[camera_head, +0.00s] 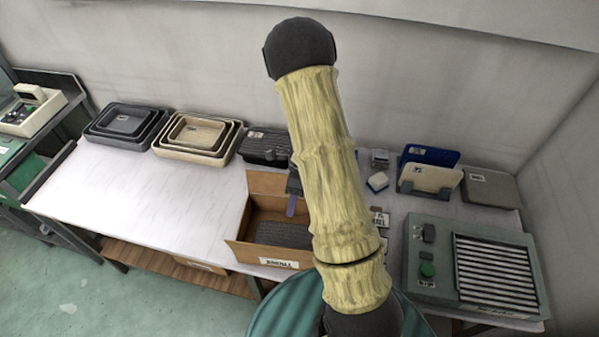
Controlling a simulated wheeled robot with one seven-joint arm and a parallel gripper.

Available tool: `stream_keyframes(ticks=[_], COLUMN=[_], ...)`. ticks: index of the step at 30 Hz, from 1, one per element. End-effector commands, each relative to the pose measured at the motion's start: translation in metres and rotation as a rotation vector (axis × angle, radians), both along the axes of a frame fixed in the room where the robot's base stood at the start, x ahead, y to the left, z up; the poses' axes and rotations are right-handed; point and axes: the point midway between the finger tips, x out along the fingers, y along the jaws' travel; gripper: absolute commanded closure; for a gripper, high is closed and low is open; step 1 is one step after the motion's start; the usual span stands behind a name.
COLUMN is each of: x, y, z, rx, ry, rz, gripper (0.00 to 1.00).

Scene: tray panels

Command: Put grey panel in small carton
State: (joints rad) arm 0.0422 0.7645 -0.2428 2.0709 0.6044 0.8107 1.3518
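The small carton (242,252) is an open brown box with raised flaps and a white label on its front, at the table's front edge left of my arm. A dark grey ribbed panel (284,235) lies low inside it, its right end partly hidden by my arm. My gripper (291,206) shows only as a dark body edge and one bluish finger over the carton, above the panel and seemingly apart from it. The rest of the gripper is hidden behind my arm, so its opening cannot be seen.
Nested dark trays (127,123) and beige trays (197,136) stand at the back left, beside a dark ribbed item (265,146). A blue panel (430,156) and a white panel (428,178) stand upright at right, behind a grey-green machine (435,240). The table's left front is clear.

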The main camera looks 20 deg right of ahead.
Motion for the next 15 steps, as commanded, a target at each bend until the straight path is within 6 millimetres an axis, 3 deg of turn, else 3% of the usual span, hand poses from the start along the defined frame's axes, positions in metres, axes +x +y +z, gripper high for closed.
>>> stream_keyframes(ticks=[9,15], x=[0.019,0.027], y=[-0.022,-0.032], z=[0.057,0.084], rx=[-0.001,-0.001], ry=[-0.004,-0.002], rz=[0.0,0.001], gripper=[0.68,0.68])
